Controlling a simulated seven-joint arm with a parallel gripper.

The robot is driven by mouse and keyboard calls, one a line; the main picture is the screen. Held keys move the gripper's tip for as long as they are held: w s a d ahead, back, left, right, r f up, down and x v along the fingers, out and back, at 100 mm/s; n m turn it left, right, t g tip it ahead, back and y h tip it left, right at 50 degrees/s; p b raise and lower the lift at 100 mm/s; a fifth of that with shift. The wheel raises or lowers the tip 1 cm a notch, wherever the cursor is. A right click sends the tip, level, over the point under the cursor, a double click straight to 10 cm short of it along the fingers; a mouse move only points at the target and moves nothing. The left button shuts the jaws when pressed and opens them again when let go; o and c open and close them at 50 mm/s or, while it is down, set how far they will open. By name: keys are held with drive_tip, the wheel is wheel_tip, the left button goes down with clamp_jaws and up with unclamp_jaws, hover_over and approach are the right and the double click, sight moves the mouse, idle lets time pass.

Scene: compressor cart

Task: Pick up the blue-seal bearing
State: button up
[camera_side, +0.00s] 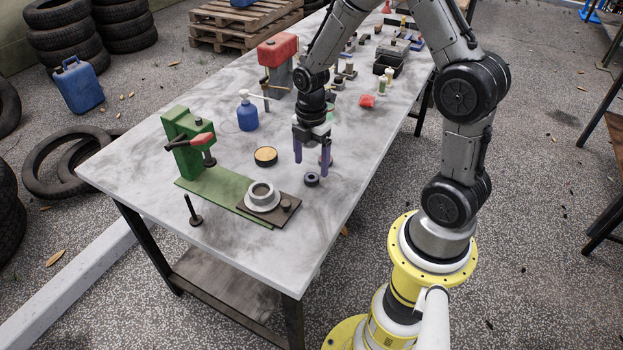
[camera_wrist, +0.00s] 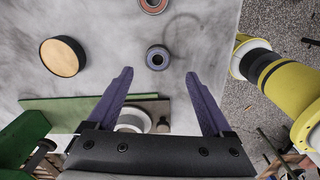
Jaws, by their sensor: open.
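The blue-seal bearing (camera_side: 312,179) is a small dark ring lying flat on the table. My gripper (camera_side: 311,168) is open and empty, with two purple fingers pointing down. In the wrist view the bearing appears just beyond the fingertips (camera_wrist: 159,73), laterally between them. The side view shows it just below and in front of the fingers; the exact height gap is hard to tell. A red-brown-seal bearing (camera_wrist: 152,4) lies farther off, cut by the wrist view's top edge.
A round tin with a tan top (camera_side: 265,156) stands left of the gripper. A green press (camera_side: 188,145) and a plate with a pale ring housing (camera_side: 262,196) occupy the near side. A blue bottle (camera_side: 247,115) stands behind. Bare table (camera_side: 330,220) lies toward the right edge.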

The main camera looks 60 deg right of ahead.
sight(312, 177)
drive_tip(key=f, duration=0.5)
drive_tip(key=shift+w+d, duration=0.15)
drive_tip(key=shift+d, duration=0.2)
drive_tip(key=shift+r, duration=0.1)
clamp_jaws()
